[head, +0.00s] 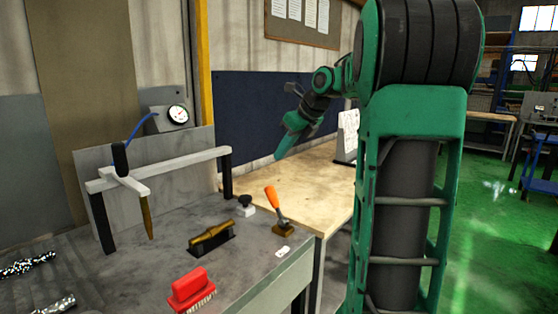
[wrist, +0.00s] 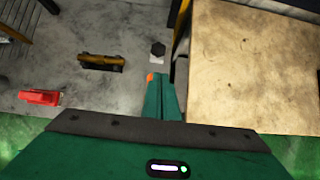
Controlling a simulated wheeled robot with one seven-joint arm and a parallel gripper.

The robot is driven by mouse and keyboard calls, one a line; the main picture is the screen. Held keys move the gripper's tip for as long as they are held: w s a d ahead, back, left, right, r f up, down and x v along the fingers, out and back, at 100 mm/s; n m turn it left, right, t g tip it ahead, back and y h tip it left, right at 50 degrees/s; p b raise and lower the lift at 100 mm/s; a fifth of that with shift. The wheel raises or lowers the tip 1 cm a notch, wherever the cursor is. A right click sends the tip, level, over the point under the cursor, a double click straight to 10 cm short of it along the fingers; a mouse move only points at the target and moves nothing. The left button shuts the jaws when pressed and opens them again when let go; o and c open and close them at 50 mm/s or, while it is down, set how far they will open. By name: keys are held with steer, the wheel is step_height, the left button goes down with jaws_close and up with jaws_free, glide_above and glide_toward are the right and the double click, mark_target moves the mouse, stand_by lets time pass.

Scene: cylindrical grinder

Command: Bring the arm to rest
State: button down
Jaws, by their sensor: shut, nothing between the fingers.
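My gripper (head: 281,150) is in the head view at the end of my green arm, raised above the benches near the dark blue panel. Its green fingers point down and to the left. In the wrist view my gripper (wrist: 161,82) shows its fingers closed together with nothing between them. It hangs over the right part of the grey bench (wrist: 60,25), near the edge of the wooden table (wrist: 250,60). The fingertips overlap the orange-handled lever in the wrist view, and I cannot tell the height between them there.
The grey bench holds a red brush (head: 191,289), a brass-coloured piece (head: 211,237), an orange-handled lever (head: 274,201), a black knob (head: 245,201) and a white frame (head: 185,164) with a hanging pointed tool. A dial gauge (head: 177,114) stands behind. Green floor (head: 490,220) is open at right.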

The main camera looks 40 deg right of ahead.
stand_by(0.5)
steer(key=s+a+f+n+g, duration=0.2)
steer(key=s+a+f+n, duration=0.2)
steer(key=s+n, duration=0.5)
steer(key=s+a+f+n+g, duration=0.2)
steer(key=s+a+f+n, duration=0.3)
steer(key=s+f+n, duration=0.4)
steer(key=s+a+f+n+g+h, duration=0.1)
steer(key=s+a+f+n+g, duration=0.2)
steer(key=s+f+n, duration=0.4)
steer(key=s+a+n, duration=0.1)
steer(key=s+n, duration=0.1)
steer(key=s, duration=0.5)
steer(key=shift+s+a+f+n, duration=0.15)
steer(key=shift+s+a+n, duration=0.1)
steer(key=shift+n, duration=0.05)
steer(key=shift+w, duration=0.15)
steer(key=shift+w+f, duration=0.25)
steer(key=shift+w, duration=0.25)
